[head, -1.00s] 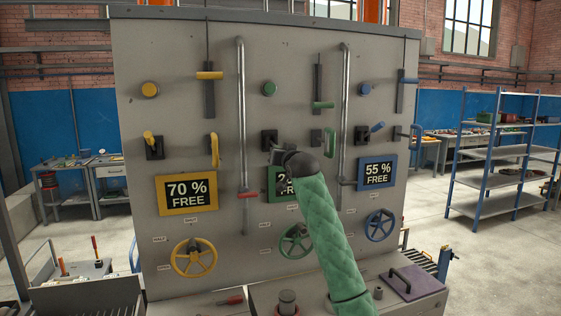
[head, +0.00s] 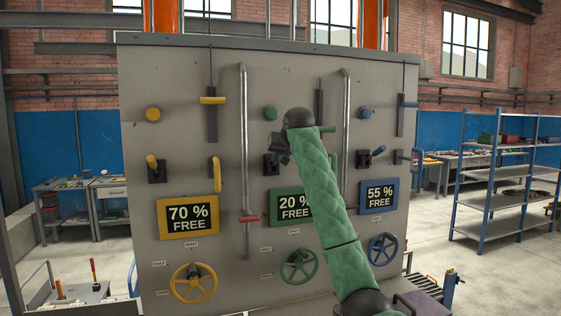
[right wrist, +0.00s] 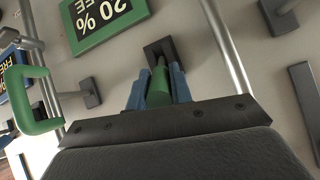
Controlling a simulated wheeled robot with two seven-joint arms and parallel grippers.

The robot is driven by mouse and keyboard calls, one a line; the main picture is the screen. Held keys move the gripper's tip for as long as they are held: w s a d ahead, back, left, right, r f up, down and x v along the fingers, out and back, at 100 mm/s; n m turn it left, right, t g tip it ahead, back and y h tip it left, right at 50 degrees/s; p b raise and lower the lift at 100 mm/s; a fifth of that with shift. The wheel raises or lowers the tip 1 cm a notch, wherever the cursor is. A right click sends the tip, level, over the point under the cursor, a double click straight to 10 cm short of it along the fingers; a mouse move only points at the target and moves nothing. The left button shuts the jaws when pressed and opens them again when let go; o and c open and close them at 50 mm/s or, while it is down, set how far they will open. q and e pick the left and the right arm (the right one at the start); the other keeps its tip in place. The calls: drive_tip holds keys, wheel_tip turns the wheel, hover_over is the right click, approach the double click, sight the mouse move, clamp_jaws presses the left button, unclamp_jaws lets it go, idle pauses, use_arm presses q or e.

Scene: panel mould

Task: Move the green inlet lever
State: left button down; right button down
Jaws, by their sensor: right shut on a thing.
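The green lever (right wrist: 158,88) is a thick green grip on a dark square base plate (right wrist: 160,50) on the panel. In the right wrist view my right gripper (right wrist: 159,82) has its two blue fingers on either side of the grip, shut on it. In the head view my right gripper (head: 279,150) is in front of the panel, just above and right of the lever's dark base (head: 269,166). My green-sleeved right forearm comes up from the lower right, and the lever's grip is hidden there. My left gripper is out of view.
The green sign (head: 291,205) reads 20 % FREE, partly behind my forearm. The green handwheel (head: 298,267) is below it. The green handle (right wrist: 36,100) shows at left in the wrist view.

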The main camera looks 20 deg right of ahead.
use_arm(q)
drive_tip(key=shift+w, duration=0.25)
use_arm(e)
drive_tip(key=shift+r, duration=0.25)
drive_tip(key=c, duration=1.6)
unclamp_jaws()
drive_tip(key=o, duration=0.3)
drive_tip(key=shift+w, duration=0.1)
drive_tip(key=shift+o, duration=0.2)
drive_tip(key=shift+f, duration=0.1)
drive_tip(key=shift+s+b, duration=0.3)
drive_tip(key=shift+b, duration=0.1)
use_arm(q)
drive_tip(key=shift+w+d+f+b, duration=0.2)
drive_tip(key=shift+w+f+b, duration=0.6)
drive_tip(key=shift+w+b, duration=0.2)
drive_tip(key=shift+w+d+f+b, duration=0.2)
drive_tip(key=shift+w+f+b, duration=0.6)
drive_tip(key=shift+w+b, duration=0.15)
use_arm(e)
drive_tip(key=v, duration=0.7)
drive_tip(key=shift+r, duration=0.3)
